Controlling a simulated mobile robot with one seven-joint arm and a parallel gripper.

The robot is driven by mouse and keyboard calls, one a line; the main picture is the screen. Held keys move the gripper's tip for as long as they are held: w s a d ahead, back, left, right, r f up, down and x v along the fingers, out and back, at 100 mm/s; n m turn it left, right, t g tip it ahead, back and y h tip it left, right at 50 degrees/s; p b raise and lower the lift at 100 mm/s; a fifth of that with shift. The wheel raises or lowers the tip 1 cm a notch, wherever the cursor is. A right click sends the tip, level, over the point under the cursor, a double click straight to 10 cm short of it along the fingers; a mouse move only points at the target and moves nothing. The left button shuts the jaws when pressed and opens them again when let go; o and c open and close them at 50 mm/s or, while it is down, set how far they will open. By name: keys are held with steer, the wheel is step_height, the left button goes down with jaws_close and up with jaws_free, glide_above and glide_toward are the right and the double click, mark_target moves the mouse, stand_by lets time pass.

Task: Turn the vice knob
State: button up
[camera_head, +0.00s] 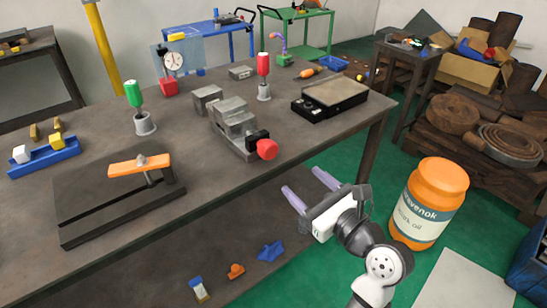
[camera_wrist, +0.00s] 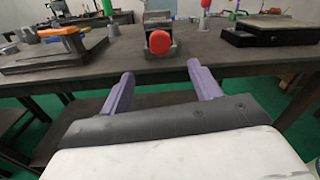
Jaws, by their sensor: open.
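The vice (camera_head: 233,125) is a grey metal block on the workbench near its front edge. Its red knob (camera_head: 267,149) faces the front edge on a black mount. In the wrist view the red knob (camera_wrist: 160,42) is ahead, near the top middle, with the vice body (camera_wrist: 158,20) behind it. My gripper (camera_head: 308,184) is in front of the bench, below and to the right of the knob. Its two purple fingers are spread apart with nothing between them. In the wrist view my gripper (camera_wrist: 161,78) points toward the bench edge, apart from the knob.
The workbench (camera_head: 200,188) carries a black plate with an orange-handled clamp (camera_head: 140,165), a black-and-grey block (camera_head: 329,97), and red-handled (camera_head: 263,65) and green-handled (camera_head: 133,94) tools in cups. An orange oil drum (camera_head: 430,203) stands on the floor right of my arm.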

mark_target(272, 152)
steer(key=p+x, duration=0.1)
steer(key=x, duration=1.2)
steer(key=shift+w+a, duration=0.15)
steer(key=shift+a, duration=0.05)
steer(key=c, duration=1)
steer(key=shift+n+p, duration=0.3)
steer(key=shift+n, duration=0.1)
